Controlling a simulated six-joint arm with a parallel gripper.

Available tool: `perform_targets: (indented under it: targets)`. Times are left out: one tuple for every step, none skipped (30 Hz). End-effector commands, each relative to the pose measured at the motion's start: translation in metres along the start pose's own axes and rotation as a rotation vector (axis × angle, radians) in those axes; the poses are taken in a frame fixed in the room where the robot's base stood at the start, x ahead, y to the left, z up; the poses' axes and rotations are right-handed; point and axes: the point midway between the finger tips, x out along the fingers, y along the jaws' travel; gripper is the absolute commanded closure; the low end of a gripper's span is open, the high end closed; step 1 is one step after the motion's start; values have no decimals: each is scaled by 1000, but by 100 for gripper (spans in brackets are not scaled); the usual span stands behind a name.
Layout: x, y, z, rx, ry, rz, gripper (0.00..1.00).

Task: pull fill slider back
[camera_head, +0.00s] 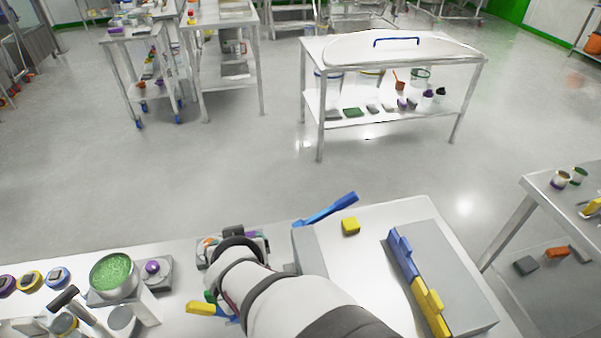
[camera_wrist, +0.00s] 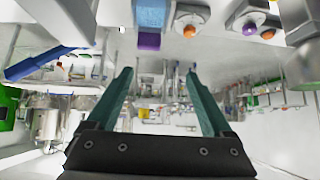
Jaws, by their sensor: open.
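I cannot tell for sure which part is the fill slider. A grey panel (camera_head: 455,285) at the right of the near bench carries a blue strip (camera_head: 402,255) and a yellow strip (camera_head: 432,301), each with a raised tab, which look like sliding parts. My gripper (camera_wrist: 158,78) is open and empty in the wrist view, its two teal fingers apart. In the head view my arm hides the fingers; the arm's end is over the bench, left of the panel and apart from it. The panel's strips are not recognisable in the wrist view.
A grey box (camera_head: 309,252) with a blue lever (camera_head: 327,210) stands between my arm and the panel, beside a yellow block (camera_head: 350,226). A bowl of green granules (camera_head: 112,271) and several small items crowd the bench's left. Some white benchtop around the yellow block is clear.

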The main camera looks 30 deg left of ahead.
Motion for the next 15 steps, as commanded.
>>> perform_targets:
  targets:
    - [-3, 9, 7, 1, -4, 35, 15]
    - [-3, 13, 10, 1, -7, 50, 15]
    - [0, 16, 12, 1, -8, 60, 15]
    - [5, 17, 12, 1, -9, 63, 15]
    - [10, 17, 12, 1, -9, 63, 15]
    - [20, 18, 13, 1, -10, 62, 15]
    - [28, 18, 13, -1, -11, 61, 15]
    - [37, 18, 13, 1, -11, 61, 15]
    - [49, 19, 13, 2, -11, 61, 15]
    - [58, 19, 13, 1, -11, 60, 15]
    - [66, 20, 13, 1, -11, 59, 15]
    - [77, 20, 13, 2, -11, 58, 15]
    - [85, 20, 13, 3, -10, 58, 15]
    - [93, 21, 13, 3, -10, 58, 15]
    - [102, 22, 13, 3, -10, 58, 15]
